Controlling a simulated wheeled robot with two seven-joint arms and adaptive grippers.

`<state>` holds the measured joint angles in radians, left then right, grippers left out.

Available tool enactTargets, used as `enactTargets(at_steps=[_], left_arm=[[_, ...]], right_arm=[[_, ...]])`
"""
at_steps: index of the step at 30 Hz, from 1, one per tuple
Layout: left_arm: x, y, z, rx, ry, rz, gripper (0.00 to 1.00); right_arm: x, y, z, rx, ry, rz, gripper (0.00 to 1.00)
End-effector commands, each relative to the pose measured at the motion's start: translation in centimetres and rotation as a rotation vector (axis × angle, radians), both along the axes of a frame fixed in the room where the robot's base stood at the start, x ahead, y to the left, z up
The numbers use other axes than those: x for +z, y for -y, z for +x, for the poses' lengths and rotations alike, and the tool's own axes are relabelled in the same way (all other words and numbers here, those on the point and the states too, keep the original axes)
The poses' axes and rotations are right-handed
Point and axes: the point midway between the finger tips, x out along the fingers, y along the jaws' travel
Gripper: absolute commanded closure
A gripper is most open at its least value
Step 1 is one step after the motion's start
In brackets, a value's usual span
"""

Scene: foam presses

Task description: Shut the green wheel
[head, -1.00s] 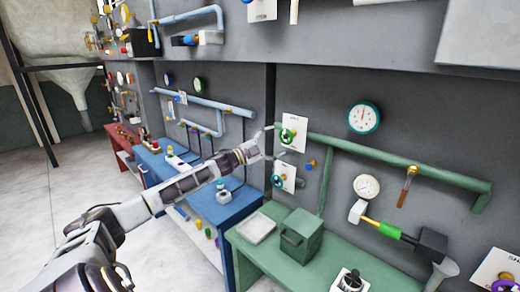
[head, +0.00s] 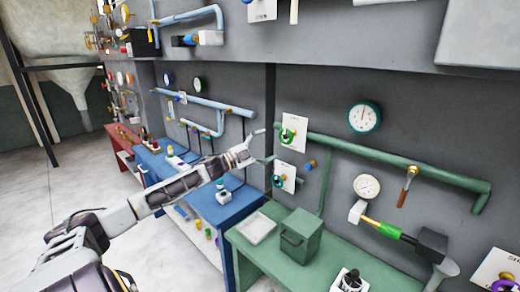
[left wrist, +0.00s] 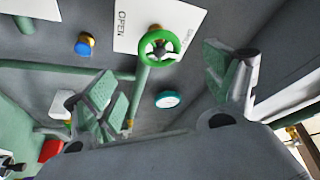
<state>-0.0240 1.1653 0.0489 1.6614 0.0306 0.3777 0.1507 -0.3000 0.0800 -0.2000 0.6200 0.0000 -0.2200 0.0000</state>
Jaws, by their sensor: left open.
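The green wheel (head: 287,135) sits on a white card on the grey wall, at the left end of a green pipe. In the left wrist view the green wheel (left wrist: 160,47) has spokes, and its card reads OPEN on one side. My left gripper (head: 267,146) is open and empty, just left of the wheel in the head view. In the left wrist view its two fingers (left wrist: 168,85) are spread wide, with the wheel beyond them and between them, apart from both. My right gripper is not in view.
A second, teal wheel (head: 279,181) on a white card is just below. A blue knob (head: 310,165) is close on the right. The green pipe (head: 385,160) runs rightward under a teal gauge (head: 363,117). A green box (head: 300,238) stands on the green table below.

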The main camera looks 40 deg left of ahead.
Motion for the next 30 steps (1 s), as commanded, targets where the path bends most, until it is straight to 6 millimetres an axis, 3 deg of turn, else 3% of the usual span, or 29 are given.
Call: enactTargets(at_steps=[15, 30], left_arm=[[-0.5, -0.8, -1.7, 0.000, -0.001, -0.002, 0.16], [-0.5, -1.0, -2.2, 0.000, 0.000, -0.001, 0.16]], right_arm=[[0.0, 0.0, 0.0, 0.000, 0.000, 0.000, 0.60], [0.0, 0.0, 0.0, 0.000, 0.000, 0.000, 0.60]])
